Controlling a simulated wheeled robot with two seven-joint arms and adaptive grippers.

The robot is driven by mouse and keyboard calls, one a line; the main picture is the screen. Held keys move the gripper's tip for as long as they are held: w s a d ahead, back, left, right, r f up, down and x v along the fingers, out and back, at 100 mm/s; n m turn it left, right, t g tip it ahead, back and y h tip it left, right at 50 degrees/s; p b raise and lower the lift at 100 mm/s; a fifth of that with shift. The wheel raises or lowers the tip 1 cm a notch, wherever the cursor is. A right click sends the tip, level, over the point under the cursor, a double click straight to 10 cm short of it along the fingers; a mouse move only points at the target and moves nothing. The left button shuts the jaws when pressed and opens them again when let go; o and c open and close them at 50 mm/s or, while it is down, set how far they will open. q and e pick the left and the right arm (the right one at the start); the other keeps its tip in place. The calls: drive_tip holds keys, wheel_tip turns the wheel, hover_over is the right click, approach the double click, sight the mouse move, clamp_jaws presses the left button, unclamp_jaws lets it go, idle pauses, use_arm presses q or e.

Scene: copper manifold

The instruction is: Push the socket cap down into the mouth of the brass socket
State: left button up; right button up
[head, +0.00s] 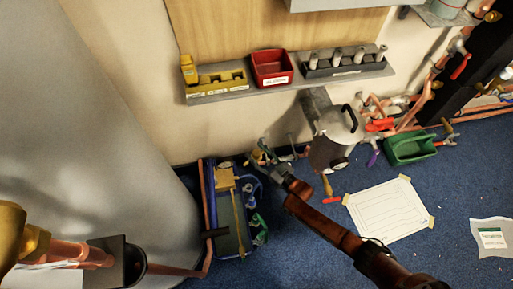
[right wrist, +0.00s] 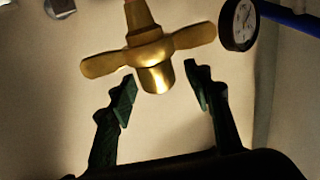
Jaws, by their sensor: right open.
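A brass piece with two flat wings (right wrist: 150,57), which looks like the socket cap, shows in the right wrist view. Its round stub faces my right gripper (right wrist: 160,92), and a tapered brass part joins its far side. The gripper's two dark green fingers are spread on either side of the stub, with a gap to each. In the head view my right gripper (head: 262,157) reaches in from the lower right, small and dark. I cannot make out the socket mouth or whether the cap sits in it. My left gripper is not seen.
A round gauge (right wrist: 239,24) stands close to the right finger. A blue crate (head: 238,205) is on the floor beside the gripper. A metal pot (head: 335,140) is to the right. A shelf above holds a red bin (head: 271,68). A green bin (head: 408,148) stands farther right.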

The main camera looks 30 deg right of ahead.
wheel_tip(320, 180, up, 9)
drive_tip(key=shift+r, duration=0.15)
idle(0.6)
